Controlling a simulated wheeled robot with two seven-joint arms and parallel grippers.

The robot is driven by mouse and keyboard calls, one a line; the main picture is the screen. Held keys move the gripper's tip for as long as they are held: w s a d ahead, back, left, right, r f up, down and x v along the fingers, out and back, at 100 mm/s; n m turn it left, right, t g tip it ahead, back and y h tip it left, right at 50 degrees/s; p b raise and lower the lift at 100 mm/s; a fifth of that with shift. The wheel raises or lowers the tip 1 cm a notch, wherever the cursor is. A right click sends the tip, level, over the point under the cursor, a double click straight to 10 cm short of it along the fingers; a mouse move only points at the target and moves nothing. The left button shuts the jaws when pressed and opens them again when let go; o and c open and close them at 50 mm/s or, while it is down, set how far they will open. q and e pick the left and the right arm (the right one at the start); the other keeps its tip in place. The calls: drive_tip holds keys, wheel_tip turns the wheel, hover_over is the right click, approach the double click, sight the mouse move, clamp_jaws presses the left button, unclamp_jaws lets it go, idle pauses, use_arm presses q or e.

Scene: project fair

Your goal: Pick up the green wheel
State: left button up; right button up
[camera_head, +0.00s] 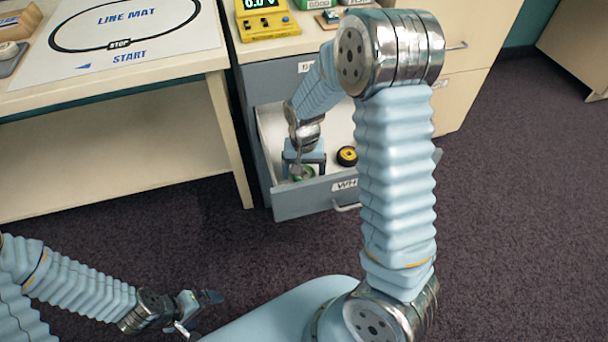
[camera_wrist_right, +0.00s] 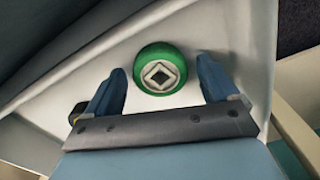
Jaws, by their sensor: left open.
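The green wheel (camera_head: 305,173) lies in the open drawer (camera_head: 312,199), mostly hidden by my right gripper in the head view. In the right wrist view the green wheel (camera_wrist_right: 160,53) shows a pale hub with a square shape, on the white drawer floor. My right gripper (camera_head: 301,172) is down inside the drawer. Its two blue fingers (camera_wrist_right: 164,72) are apart, one on each side of the wheel, with a visible gap on both sides. My left gripper (camera_head: 205,311) is open and empty, low over the carpet, well away from the drawer.
A yellow-and-black wheel (camera_head: 347,156) lies in the same drawer, right of my right gripper. The drawer walls close in around that gripper. A table with a line mat (camera_head: 150,62) stands left, and a yellow meter (camera_head: 268,22) sits on the cabinet top.

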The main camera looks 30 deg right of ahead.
drive_tip(key=c, duration=0.9)
